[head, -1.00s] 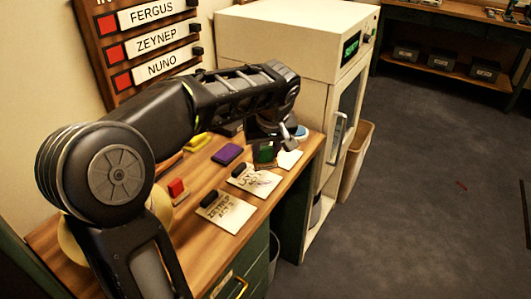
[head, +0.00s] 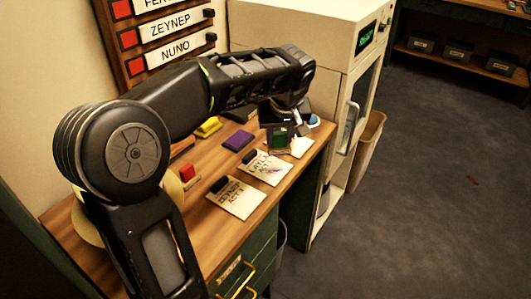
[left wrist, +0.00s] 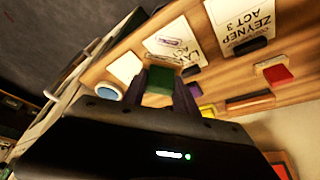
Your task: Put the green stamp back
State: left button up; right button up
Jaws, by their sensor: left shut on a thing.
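The green stamp (head: 279,139) is held in my left gripper (head: 280,144), over the far right end of the wooden table (head: 207,207). In the left wrist view, the green stamp (left wrist: 162,79) sits between the two fingers (left wrist: 162,90), which are closed on it. The gripper is beside a white card (head: 301,146) and beyond the LAYLA card (head: 264,170). Whether the stamp's underside touches the table is hard to tell. My right gripper is in neither view.
A purple pad (head: 238,140), a yellow pad (head: 208,127) and a red stamp (head: 187,173) are on the table. The ZEYNEP ACT 3 card (head: 236,198) lies near the front edge. A blue-topped round item (head: 314,121) is close right of the gripper. A cream cabinet (head: 300,40) stands behind.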

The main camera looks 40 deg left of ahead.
pick_arm(q)
jog(key=w+d+f+m+h, duration=0.1)
jog(key=d+f+m, duration=0.4)
jog(key=d, duration=0.5)
jog(key=w+d+f+m+t+h, duration=0.1)
jog(key=w+d+f+m+h, duration=0.1)
jog(key=d+f, duration=0.7)
jog(key=w+d+m, duration=0.1)
jog(key=m, duration=0.1)
jog(key=shift+d+f+m+t, duration=0.15)
jog(key=shift+d+m+t, duration=0.15)
jog(key=shift+m, duration=0.1)
